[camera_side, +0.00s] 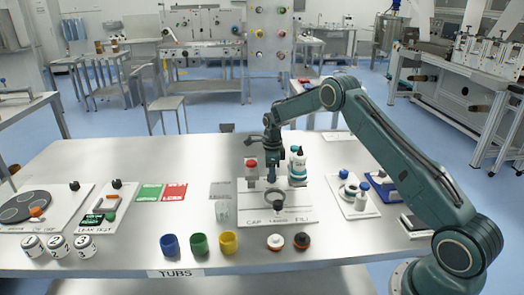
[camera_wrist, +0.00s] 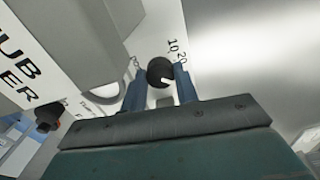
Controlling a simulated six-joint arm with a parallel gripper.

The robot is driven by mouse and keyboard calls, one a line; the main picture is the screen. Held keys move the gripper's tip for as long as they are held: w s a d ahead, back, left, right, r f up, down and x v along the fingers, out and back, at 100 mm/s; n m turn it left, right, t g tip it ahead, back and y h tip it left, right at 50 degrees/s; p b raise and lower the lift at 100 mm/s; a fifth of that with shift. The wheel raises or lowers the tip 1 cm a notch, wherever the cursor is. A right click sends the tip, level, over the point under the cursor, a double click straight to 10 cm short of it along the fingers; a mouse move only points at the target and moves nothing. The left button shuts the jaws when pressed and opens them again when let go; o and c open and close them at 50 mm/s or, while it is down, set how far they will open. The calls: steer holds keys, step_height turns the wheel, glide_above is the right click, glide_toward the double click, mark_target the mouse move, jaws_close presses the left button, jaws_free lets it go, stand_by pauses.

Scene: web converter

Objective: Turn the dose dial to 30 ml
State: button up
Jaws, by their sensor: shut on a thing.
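The dose dial (camera_wrist: 160,71) is a round black knob with a white mark, seen between my fingers in the wrist view. The printed numbers 10 and 20 show just above and to its right; no 30 is readable. The white mark faces the lower side of the picture, towards my gripper. My gripper (camera_wrist: 161,82) has a blue finger on each side of the knob and is shut on it. In the side view my gripper (camera_side: 272,178) points down over the white fill station board (camera_side: 248,208); the dial cannot be made out there.
A white bottle with a teal cap (camera_side: 298,167) and a red-capped container (camera_side: 251,169) stand close to my gripper. Blue (camera_side: 170,245), green (camera_side: 200,244) and yellow (camera_side: 229,242) tubs stand in front.

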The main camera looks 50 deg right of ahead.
stand_by(0.3)
steer(key=o, duration=1)
steer(key=shift+r, duration=0.1)
steer(key=shift+r, duration=6.9)
